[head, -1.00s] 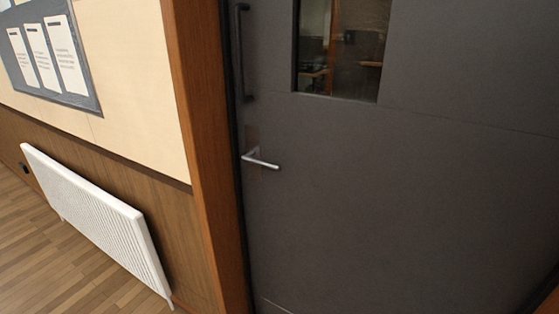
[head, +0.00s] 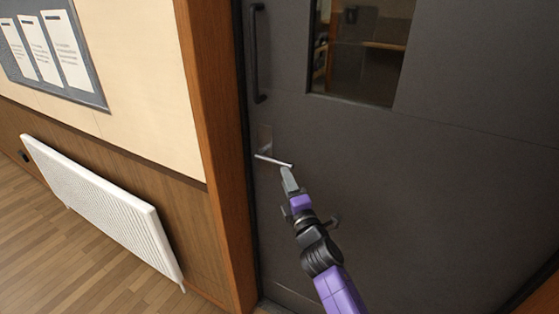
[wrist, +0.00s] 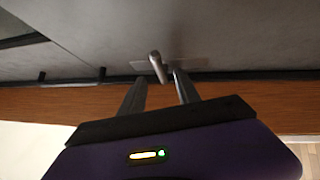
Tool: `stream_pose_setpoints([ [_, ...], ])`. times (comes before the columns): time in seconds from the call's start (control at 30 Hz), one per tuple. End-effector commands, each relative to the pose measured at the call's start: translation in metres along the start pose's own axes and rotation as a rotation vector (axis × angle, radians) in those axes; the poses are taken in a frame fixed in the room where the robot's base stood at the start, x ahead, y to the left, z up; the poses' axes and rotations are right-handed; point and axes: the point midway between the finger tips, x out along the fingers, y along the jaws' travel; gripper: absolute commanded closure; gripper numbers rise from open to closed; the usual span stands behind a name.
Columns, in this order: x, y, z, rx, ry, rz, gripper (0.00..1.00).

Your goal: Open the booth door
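The dark grey booth door (head: 440,200) is shut in its wooden frame. Its silver lever handle (head: 272,160) sits near the left edge and looks roughly level. My gripper (head: 287,172) is just below the lever's free end in the head view. In the wrist view the two fingers of my gripper (wrist: 159,78) stand apart. The lever (wrist: 157,66) shows end-on between the fingertips, nearer the right one. The fingers are not closed on it; I cannot tell whether either touches it.
A dark vertical pull bar (head: 259,55) is above the lever, beside a window (head: 360,60). The wooden frame (head: 215,150) stands close to the left. A white radiator (head: 100,205) is on the left wall over open wood floor (head: 60,260).

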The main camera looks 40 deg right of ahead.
Motion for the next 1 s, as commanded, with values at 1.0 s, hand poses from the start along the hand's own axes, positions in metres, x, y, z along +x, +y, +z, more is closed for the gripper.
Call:
stream_pose_setpoints([
  [1.0,0.079,0.002,0.001,-0.005,-0.001,0.002,0.67],
])
